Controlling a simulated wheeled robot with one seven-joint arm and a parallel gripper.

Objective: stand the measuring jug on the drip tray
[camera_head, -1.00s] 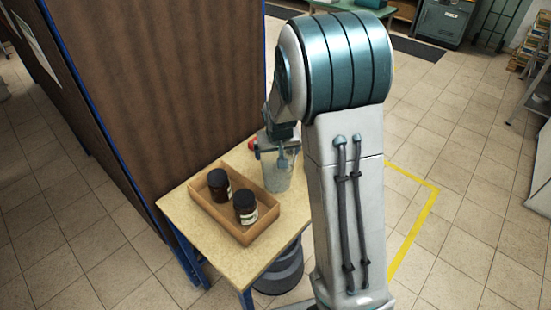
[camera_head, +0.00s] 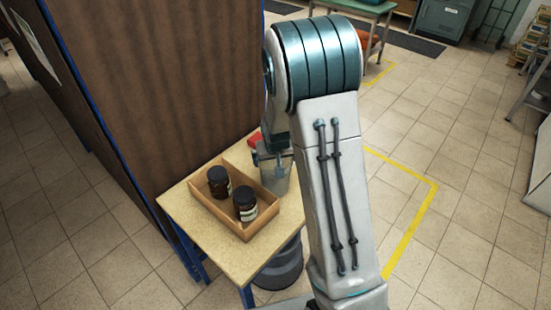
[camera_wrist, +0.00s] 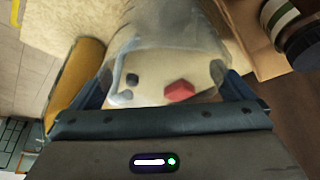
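The clear measuring jug (camera_head: 280,178) is at the back right of the small table, beside the wooden tray; my arm hides part of it. In the wrist view the see-through jug (camera_wrist: 165,45) fills the space between the fingers of my gripper (camera_wrist: 165,90). In the head view my gripper (camera_head: 268,158) is at the jug's upper part. The fingers are wide apart, one on each side of the jug; I cannot tell whether they press on it. I cannot make out a drip tray in either view.
A wooden tray (camera_head: 222,221) holds two dark jars (camera_head: 219,181) (camera_head: 245,202) on the table (camera_head: 200,228). A red object (camera_head: 254,139) lies behind the jug. A brown partition (camera_head: 165,80) stands close behind the table. The front left of the tabletop is clear.

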